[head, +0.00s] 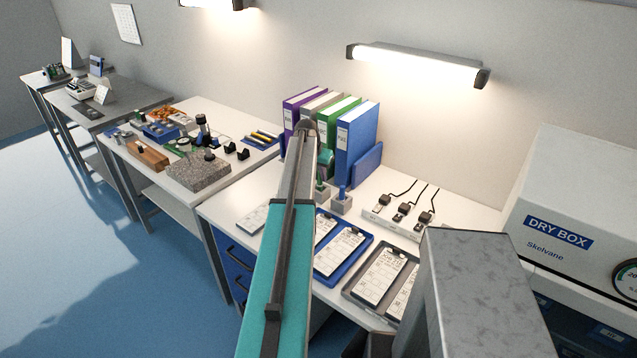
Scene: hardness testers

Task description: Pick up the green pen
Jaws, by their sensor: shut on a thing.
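The green pen (322,189) shows as a small green piece just right of my arm, at a small grey block holder (322,197) on the white desk. My gripper (321,177) is at the pen, below the teal wrist. It is small and mostly hidden behind my arm, but it is shut on the green pen. The pen looks upright, at or just above its holder; I cannot tell whether it is clear of it. A blue pen (341,193) stands in a similar grey block (341,206) to the right.
Several binders (357,142) stand behind the pens. In front lie a blue tray (366,250) and a grey tray (350,291) with cards. A power strip (385,220) with plugs is to the right, before a dry box (590,190). A granite block (198,172) sits on the table at left.

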